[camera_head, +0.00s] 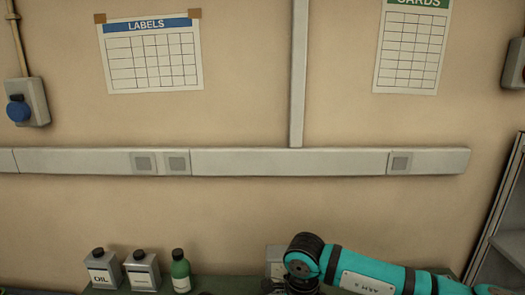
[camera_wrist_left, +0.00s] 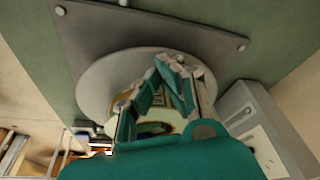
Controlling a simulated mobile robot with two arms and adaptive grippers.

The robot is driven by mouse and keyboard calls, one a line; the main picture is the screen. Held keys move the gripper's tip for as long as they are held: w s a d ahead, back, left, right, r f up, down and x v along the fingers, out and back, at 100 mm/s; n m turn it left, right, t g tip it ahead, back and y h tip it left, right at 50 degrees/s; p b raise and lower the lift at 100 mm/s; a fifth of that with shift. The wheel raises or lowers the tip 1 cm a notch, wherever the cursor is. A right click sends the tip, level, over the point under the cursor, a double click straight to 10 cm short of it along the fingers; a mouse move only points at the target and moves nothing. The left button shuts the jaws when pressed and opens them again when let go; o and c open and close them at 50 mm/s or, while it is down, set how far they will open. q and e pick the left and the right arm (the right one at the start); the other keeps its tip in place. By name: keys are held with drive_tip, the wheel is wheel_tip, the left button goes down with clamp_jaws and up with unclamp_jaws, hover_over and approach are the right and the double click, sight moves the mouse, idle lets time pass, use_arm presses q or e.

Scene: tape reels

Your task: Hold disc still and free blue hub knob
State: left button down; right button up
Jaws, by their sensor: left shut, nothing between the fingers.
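In the left wrist view, a pale grey round disc (camera_wrist_left: 100,82) lies against a dark grey plate (camera_wrist_left: 205,38) with bolts at its corners. My left gripper (camera_wrist_left: 165,65) is in front of the disc and hides its middle. Its teal fingers are drawn together with nothing held between them. I cannot tell whether the fingers touch the disc. A blue hub knob does not show on it. In the head view my right arm comes in from the right along the bottom edge. Its gripper is out of view, as is my left arm.
A wall box (camera_head: 38,100) carries a blue knob (camera_head: 18,109). A grey rack (camera_head: 500,225) stands at right.

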use_arm(q)
drive_tip(key=shift+f, duration=0.95)
drive_tip(key=shift+s+f, duration=0.15)
drive_tip(key=shift+f, duration=0.1)
idle(1.2)
use_arm(e)
drive_tip(key=m, duration=0.4)
drive_tip(key=shift+f, duration=0.1)
drive_tip(key=m, duration=0.4)
drive_tip(key=shift+f+m, duration=0.15)
drive_tip(key=shift+m, duration=0.25)
drive_tip(key=m, duration=0.4)
drive_tip(key=shift+f, duration=0.1)
drive_tip(key=m, duration=0.4)
drive_tip(key=shift+f+m, duration=0.15)
drive_tip(key=shift+m, duration=0.25)
drive_tip(key=shift+f, duration=2.2)
